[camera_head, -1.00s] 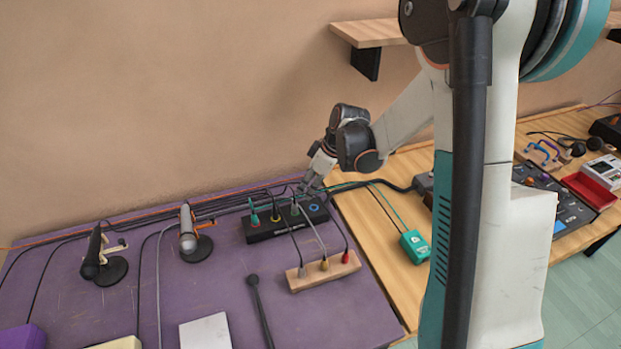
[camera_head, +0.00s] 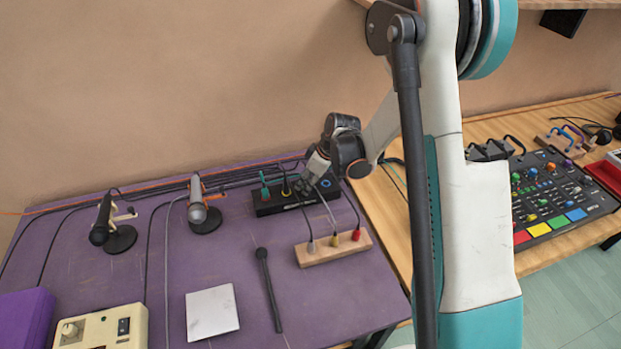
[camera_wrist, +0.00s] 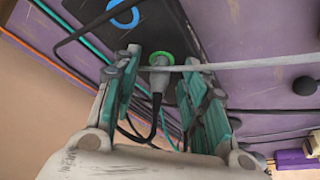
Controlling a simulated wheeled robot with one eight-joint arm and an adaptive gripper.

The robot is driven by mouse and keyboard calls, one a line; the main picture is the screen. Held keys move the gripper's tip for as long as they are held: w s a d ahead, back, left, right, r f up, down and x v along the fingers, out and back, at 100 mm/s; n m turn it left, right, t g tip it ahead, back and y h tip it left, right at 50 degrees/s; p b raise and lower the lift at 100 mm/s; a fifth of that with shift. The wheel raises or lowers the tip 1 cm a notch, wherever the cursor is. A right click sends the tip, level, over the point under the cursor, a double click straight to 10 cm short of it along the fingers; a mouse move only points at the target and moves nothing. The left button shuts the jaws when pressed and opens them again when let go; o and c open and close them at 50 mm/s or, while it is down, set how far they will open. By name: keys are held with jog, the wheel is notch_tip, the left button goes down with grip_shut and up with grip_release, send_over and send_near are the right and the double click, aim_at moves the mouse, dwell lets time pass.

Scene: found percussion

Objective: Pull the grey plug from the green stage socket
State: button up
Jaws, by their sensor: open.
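The grey plug (camera_wrist: 158,78) stands in the green-ringed stage socket (camera_wrist: 162,58) on a black stage box, which shows in the head view (camera_head: 268,206). My gripper (camera_wrist: 161,70) is open, its teal-padded fingers on either side of the plug; I cannot tell whether they touch it. In the head view my gripper (camera_head: 307,183) is at the right part of the box and hides most of the plug and the green socket. A grey cable (camera_wrist: 240,66) crosses the fingertips in the wrist view.
A wooden block (camera_head: 335,251) with several plugs lies in front. Microphones (camera_head: 203,210) stand left.

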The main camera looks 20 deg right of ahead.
aim_at(308, 180)
grip_shut()
jog(key=shift+r, duration=0.1)
jog(key=shift+r+p, duration=0.4)
jog(key=shift+r, duration=0.3)
jog(key=shift+r, duration=0.4)
jog(key=shift+r+p, duration=0.8)
jog(key=shift+r, duration=0.65)
